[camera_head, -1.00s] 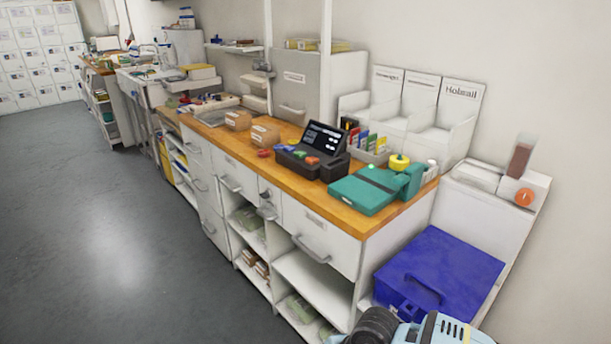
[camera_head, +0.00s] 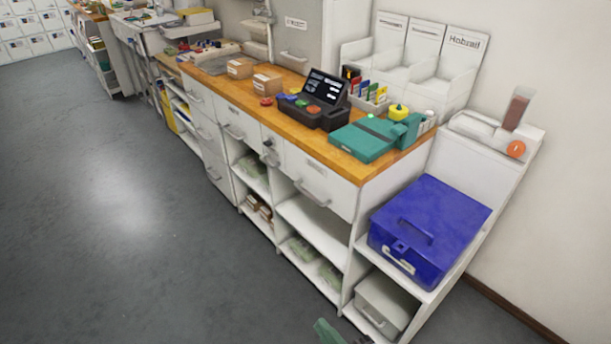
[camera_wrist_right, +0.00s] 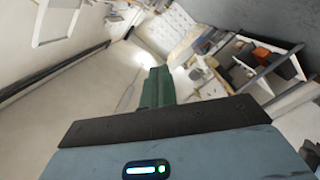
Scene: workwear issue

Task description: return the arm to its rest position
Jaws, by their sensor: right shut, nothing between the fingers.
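My right gripper (camera_head: 328,331) shows only as a small green piece at the bottom edge of the head view, in front of the shelf unit and low. In the right wrist view its green fingers (camera_wrist_right: 157,88) are together, with nothing between them. Most of my right arm is out of the head view. My left gripper is not in view.
A blue lidded box (camera_head: 446,222) sits on a low white shelf right of the wooden-topped counter (camera_head: 345,168). A grey-white box (camera_head: 388,301) is below it. A green device (camera_head: 362,139) and a dark terminal (camera_head: 322,102) stand on the counter. Open floor (camera_head: 110,220) lies left.

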